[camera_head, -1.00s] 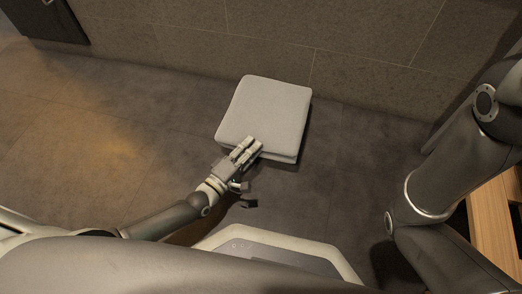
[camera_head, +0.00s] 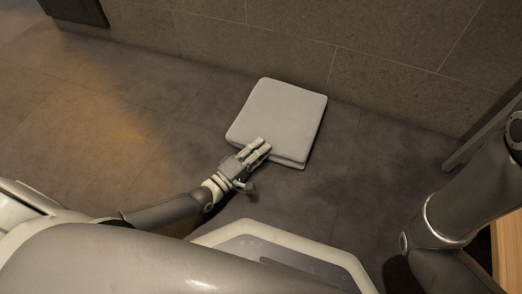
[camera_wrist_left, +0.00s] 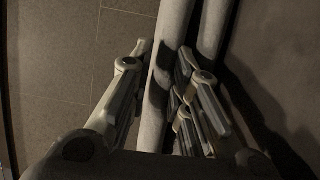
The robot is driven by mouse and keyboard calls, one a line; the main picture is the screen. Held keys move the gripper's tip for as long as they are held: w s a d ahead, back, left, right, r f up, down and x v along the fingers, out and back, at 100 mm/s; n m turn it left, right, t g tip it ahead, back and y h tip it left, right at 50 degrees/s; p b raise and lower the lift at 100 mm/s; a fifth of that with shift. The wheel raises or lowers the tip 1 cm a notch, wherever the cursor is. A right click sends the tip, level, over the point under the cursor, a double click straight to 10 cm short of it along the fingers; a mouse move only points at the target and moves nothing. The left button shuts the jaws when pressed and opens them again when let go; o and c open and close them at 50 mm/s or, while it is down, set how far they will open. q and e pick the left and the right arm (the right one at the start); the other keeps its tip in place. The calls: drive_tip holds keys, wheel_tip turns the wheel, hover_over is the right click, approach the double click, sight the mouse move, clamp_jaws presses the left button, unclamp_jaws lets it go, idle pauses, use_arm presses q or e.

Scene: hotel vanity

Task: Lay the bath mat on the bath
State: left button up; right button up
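The bath mat (camera_head: 282,118) is a light grey folded square lying flat on the floor near the wall. My left gripper (camera_head: 257,151) is at its near edge in the head view. In the left wrist view the mat's folded edge (camera_wrist_left: 172,20) shows as two thick layers. The fingers of my left gripper (camera_wrist_left: 160,65) lie on either side of one layer, spaced about its thickness. I cannot tell whether they press on it. My right gripper is not in view; only part of the right arm shows at the right edge. No bath is in view.
A tiled wall (camera_head: 290,40) runs behind the mat. A dark panel (camera_head: 75,10) is at the upper left. A wooden piece (camera_head: 508,245) stands at the lower right. The tiled floor (camera_head: 110,130) left of the mat is clear.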

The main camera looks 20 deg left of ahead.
use_arm(q)
drive_tip(key=o, duration=0.4)
drive_tip(key=p+v, duration=0.5)
drive_tip(key=v, duration=0.5)
drive_tip(key=shift+s+a+r, duration=0.1)
drive_tip(key=shift+s+a, duration=0.05)
drive_tip(key=shift+s, duration=0.2)
drive_tip(key=shift+s+a, duration=0.3)
drive_tip(key=shift+s, duration=0.3)
